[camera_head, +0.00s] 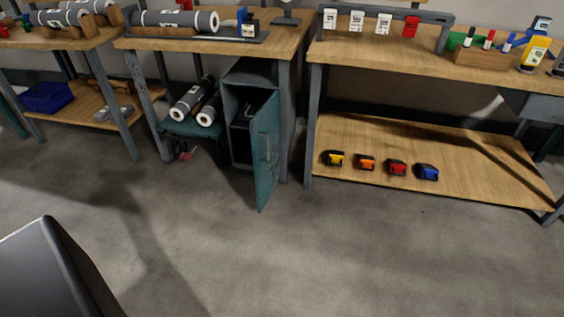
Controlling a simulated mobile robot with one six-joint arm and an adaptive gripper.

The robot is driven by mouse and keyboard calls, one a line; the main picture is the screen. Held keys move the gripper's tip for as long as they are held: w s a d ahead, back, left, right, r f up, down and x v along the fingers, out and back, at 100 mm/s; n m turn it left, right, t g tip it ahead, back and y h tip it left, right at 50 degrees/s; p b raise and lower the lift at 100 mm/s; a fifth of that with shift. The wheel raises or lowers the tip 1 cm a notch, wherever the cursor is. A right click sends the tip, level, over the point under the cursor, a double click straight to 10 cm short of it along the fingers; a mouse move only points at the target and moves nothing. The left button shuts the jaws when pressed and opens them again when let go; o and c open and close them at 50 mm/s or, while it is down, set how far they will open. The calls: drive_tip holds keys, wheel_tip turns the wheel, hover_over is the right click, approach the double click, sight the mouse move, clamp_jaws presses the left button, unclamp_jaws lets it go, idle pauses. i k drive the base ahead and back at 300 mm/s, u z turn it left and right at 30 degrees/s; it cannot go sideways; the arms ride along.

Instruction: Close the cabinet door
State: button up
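The cabinet (238,95) is a grey box under the middle workbench, near its right leg. Its teal door (266,155) stands open, swung out toward me on the right side of the cabinet. A small handle shows on the door face. Dark items sit inside the cabinet, partly hidden by shadow. My gripper is not in view.
The middle workbench (290,32) carries grey rolls (172,20), with more rolls on a low teal support left of the cabinet. The right bench's lower shelf (460,165) holds several coloured items. The concrete floor (300,260) before the door is clear.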

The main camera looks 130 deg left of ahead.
sight(264, 128)
drive_tip(key=u, duration=0.1)
drive_tip(key=i, duration=0.3)
drive_tip(key=z, duration=0.35)
drive_tip(key=k, duration=0.15)
drive_tip(key=u, duration=2.9)
drive_tip(key=k, duration=0.2)
drive_tip(key=u, duration=1.8)
